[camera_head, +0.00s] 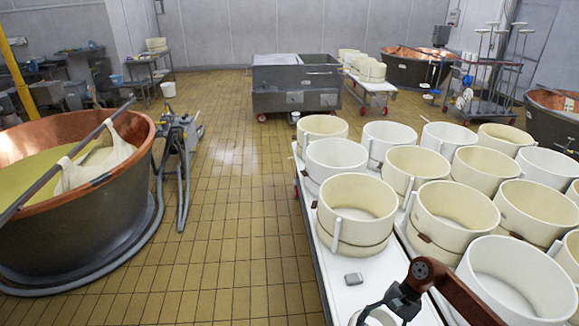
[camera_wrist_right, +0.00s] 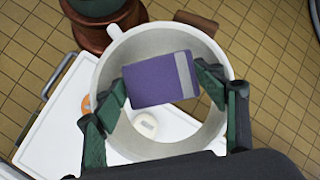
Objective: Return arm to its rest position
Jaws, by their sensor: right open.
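My right arm comes in at the bottom right of the head view, with the gripper (camera_head: 397,298) low over the front end of the white table. In the right wrist view the right gripper (camera_wrist_right: 163,90) has its dark green fingers spread apart. A purple block with a grey stripe (camera_wrist_right: 158,78) shows between the fingertips, in front of a round white mould (camera_wrist_right: 215,118). I cannot tell whether the block touches the fingers or what supports it. A white, rounded object (camera_wrist_right: 147,124) shows inside the mould's outline. My left gripper is not in view.
Several white round moulds (camera_head: 357,205) crowd the white table (camera_head: 325,265). A small grey object (camera_head: 353,279) lies near its front left. A copper vat (camera_head: 70,235) with a bar and cloth stands at left. Tiled floor (camera_head: 230,200) is clear between vat and table.

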